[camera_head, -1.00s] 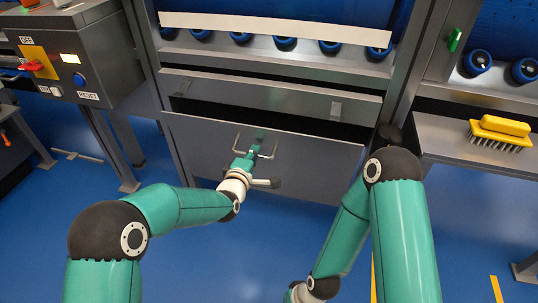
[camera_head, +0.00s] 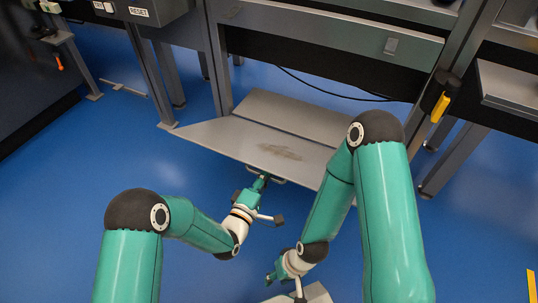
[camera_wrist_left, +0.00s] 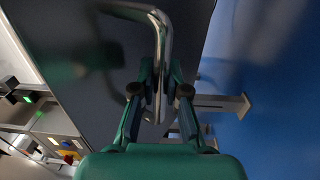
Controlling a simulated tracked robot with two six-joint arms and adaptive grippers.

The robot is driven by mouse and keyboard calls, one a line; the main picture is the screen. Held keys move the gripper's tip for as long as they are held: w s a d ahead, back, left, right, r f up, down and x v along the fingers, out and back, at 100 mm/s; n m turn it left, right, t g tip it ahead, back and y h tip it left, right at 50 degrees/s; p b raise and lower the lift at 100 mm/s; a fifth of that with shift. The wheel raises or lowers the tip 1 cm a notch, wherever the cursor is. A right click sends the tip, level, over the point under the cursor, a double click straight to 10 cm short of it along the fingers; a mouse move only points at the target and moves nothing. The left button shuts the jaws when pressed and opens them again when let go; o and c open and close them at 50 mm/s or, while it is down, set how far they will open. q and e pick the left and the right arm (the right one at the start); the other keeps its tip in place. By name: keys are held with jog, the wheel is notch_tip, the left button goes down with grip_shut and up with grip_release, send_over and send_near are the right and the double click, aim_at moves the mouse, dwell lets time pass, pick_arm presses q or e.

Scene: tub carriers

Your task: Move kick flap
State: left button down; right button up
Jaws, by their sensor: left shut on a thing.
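The kick flap (camera_head: 235,138) is a wide grey metal panel at the foot of the machine. It is tilted well out towards me, and its inner face with a dark smudge shows. My left gripper (camera_head: 263,182) is at the bar handle on its near edge. In the left wrist view the handle (camera_wrist_left: 161,40) is a bent metal bar, and the left gripper (camera_wrist_left: 160,92) is shut on it. My right gripper (camera_head: 279,270) hangs low at the bottom middle, apart from the flap; its fingers are too small to judge.
A grey drawer-like front (camera_head: 330,35) with a small latch is above the flap opening. A control box (camera_head: 135,12) stands at the upper left. A grey shelf (camera_head: 510,88) is at the right. Blue floor (camera_head: 60,220) is free at the left.

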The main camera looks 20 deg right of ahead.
pick_arm(q)
jog(key=shift+a+f+t, duration=0.15)
jog(key=shift+a+f, duration=0.25)
jog(key=shift+f, duration=0.45)
jog(key=shift+a+f+t, duration=0.15)
jog(key=shift+a+f, duration=0.2)
jog(key=shift+f, duration=0.5)
jog(key=c, duration=1.3)
grip_release()
jog(key=shift+s, duration=0.1)
jog(key=shift+o, duration=0.6)
jog(key=shift+s+d, duration=0.1)
jog(key=shift+d, duration=0.05)
jog(key=shift+s+f, duration=0.1)
jog(key=r+v, duration=0.1)
jog(key=v, duration=1)
jog(key=shift+s+a+f, duration=0.25)
jog(key=shift+a+f, duration=0.15)
